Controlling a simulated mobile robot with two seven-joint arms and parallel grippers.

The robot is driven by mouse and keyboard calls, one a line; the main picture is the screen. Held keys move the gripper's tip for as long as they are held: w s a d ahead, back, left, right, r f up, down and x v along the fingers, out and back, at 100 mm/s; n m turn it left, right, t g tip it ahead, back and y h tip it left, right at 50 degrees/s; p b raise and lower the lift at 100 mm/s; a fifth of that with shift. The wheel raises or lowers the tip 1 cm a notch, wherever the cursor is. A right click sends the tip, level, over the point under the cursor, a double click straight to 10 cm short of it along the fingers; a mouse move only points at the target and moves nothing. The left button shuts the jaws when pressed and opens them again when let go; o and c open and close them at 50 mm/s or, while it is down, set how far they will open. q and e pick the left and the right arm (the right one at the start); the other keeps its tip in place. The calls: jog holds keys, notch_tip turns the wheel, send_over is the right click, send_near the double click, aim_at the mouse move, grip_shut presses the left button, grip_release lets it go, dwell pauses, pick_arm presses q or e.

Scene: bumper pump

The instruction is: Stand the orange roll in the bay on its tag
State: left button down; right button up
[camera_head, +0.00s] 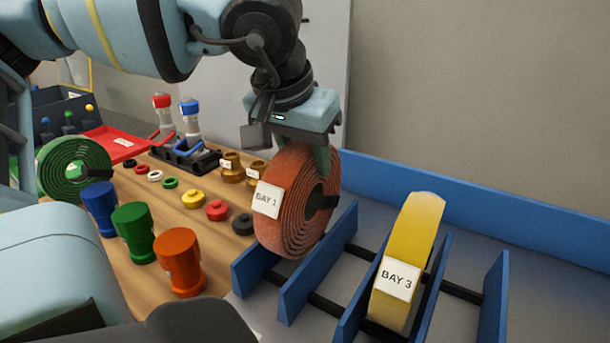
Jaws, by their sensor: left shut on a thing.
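The orange roll (284,225) is a coiled strip standing upright, with a white tag reading BAY 1 (267,199) on its near edge. My left gripper (318,158) is shut on its upper rim from above. The roll's lower edge is at the left end of the blue rack (315,275), over or between the two leftmost dividers. I cannot tell whether it touches the rack's floor or bars. A yellow roll (413,240) tagged BAY 3 (396,278) stands between two dividers further right. My right gripper is not in view.
A green roll (58,172) stands at the left. Blue (100,205), green (134,230) and orange (180,258) knobbed pieces stand on the wooden table, with several small rings behind. A long blue wall (480,205) runs behind the rack. The slots beside the yellow roll are empty.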

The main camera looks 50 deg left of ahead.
pick_arm(q)
jog(key=shift+f, duration=1.7)
jog(key=c, duration=0.8)
grip_release()
jog(key=shift+f, duration=0.2)
jog(key=shift+c, duration=0.2)
jog(key=shift+s+r, duration=0.15)
jog(key=shift+r, duration=0.35)
jog(key=p+v, duration=0.1)
jog(key=v, duration=1)
jog(key=shift+r, duration=0.15)
